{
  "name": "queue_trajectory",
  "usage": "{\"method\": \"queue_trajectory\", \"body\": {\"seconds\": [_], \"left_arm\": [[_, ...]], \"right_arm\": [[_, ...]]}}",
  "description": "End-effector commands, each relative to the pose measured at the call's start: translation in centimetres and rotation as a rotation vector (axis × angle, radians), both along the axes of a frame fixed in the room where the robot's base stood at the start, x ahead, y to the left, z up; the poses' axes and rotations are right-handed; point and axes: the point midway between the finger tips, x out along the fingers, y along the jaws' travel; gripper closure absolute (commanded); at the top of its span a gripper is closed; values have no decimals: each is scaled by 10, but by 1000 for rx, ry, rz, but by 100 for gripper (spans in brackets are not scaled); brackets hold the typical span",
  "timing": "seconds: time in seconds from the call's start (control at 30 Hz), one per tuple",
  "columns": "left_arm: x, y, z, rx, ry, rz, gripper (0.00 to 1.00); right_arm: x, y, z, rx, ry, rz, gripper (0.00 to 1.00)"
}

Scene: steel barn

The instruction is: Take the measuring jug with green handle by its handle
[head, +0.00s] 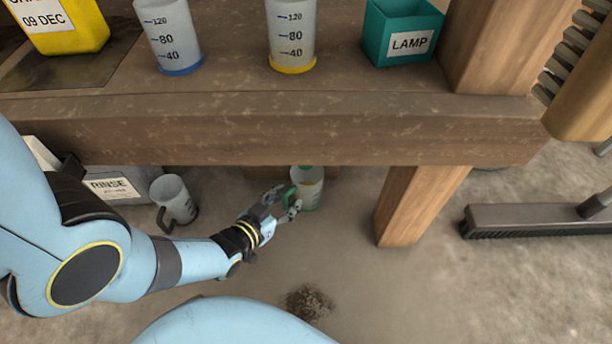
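The measuring jug with green handle (310,188) stands on the floor under the front edge of the wooden bench. It is pale and see-through with a green rim, and its handle points left toward my gripper. My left gripper (286,204) is at the handle, with one finger on the near side and one on the far side of the green part. The view is too small to tell whether the fingers press on the handle. The bench edge hides part of the space above the jug. My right gripper is not in view.
The bench (250,135) overhangs the jug, with its leg (415,205) to the right. A dark-handled jug (178,200) and a RINSE container (120,172) stand on the left. A broom (525,218) lies right.

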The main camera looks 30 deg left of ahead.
Motion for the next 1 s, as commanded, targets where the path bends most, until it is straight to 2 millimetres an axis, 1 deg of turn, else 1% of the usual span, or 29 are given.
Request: {"method": "queue_trajectory", "body": {"seconds": [0.03,0.3,1.0], "left_arm": [[0,0,0,0,0,0,65],[0,0,0,0,0,0,100],[0,0,1,0,1,0,100]], "right_arm": [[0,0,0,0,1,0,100],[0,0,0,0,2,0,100],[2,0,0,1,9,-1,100]]}}
